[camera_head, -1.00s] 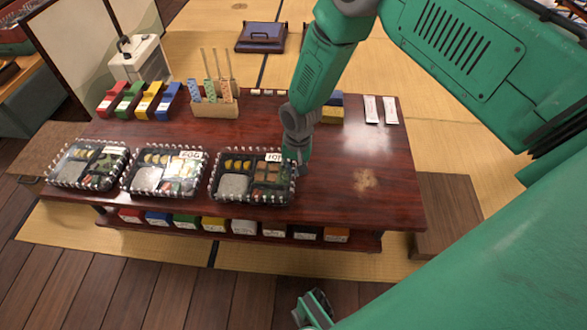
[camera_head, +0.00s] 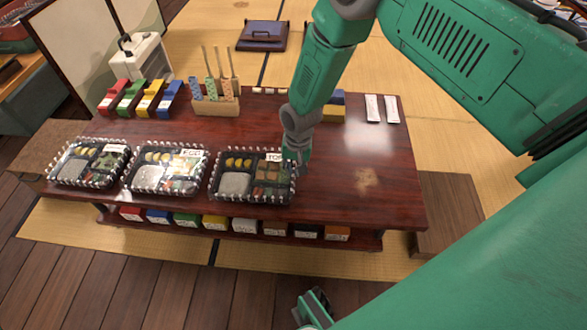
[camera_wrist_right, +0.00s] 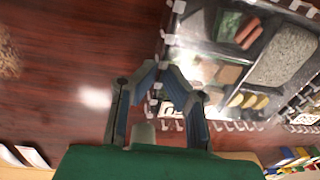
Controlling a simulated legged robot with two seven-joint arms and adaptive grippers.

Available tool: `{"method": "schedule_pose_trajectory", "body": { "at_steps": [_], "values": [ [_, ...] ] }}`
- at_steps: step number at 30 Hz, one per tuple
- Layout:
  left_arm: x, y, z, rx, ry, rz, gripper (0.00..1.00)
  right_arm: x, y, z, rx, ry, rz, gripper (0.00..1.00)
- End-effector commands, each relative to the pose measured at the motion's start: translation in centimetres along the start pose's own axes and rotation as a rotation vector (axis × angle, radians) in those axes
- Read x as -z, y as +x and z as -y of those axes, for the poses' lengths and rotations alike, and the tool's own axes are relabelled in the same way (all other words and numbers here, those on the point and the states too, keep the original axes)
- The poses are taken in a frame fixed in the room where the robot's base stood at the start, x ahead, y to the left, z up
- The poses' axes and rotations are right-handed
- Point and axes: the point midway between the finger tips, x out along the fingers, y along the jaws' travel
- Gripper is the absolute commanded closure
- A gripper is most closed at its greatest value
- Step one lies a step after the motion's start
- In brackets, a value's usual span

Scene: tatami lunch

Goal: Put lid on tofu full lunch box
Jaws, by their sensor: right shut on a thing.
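The tofu lunch box (camera_head: 233,184) is the rightmost of three dark, sectioned boxes along the table's front. It holds a grey block, yellow pieces and brown cubes, and shows in the wrist view (camera_wrist_right: 225,50). A clear lid with a white-dashed rim (camera_head: 262,203) lies over it; whether it is fully seated I cannot tell. My right gripper (camera_head: 297,162) is at the box's right back corner, beside the tofu label (camera_head: 276,156). In the wrist view its fingers (camera_wrist_right: 168,85) are shut at the lid's edge, near the label.
The egg box (camera_head: 165,185) stands close on the left, with another box (camera_head: 88,180) beyond it. A chopstick holder (camera_head: 215,105) and coloured boxes (camera_head: 140,98) stand behind. The table's right part (camera_head: 365,150) is mostly clear, with two white packets (camera_head: 382,108) farther back.

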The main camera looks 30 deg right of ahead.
Motion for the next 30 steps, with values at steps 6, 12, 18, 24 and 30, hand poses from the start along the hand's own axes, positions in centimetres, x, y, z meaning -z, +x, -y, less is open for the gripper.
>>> {"method": "schedule_pose_trajectory", "body": {
  "at_steps": [6, 12, 18, 24, 30],
  "values": [
    [0.0, 0.03, 0.0, 0.0, 0.0, 0.0, 0.6, -0.01, 0.2, -0.04, 0.0, 0.0, 0.0, 1.0],
    [0.0, 0.02, 0.0, 0.0, 0.0, 0.0, 0.6, 0.0, 0.18, -0.03, 0.0, 0.0, 0.0, 1.0],
    [-0.01, 0.02, 0.0, 0.0, 0.0, 0.0, 0.6, 0.0, 0.17, -0.03, 0.0, 0.0, 0.0, 0.69],
    [0.0, 0.03, 0.0, 0.0, 0.0, 0.0, 0.6, 0.0, 0.17, -0.03, 0.0, 0.0, 0.0, 0.55],
    [0.0, 0.02, 0.0, 0.0, 0.0, 0.0, 0.6, 0.01, 0.17, -0.03, 0.0, 0.0, 0.0, 0.45]
  ]
}}
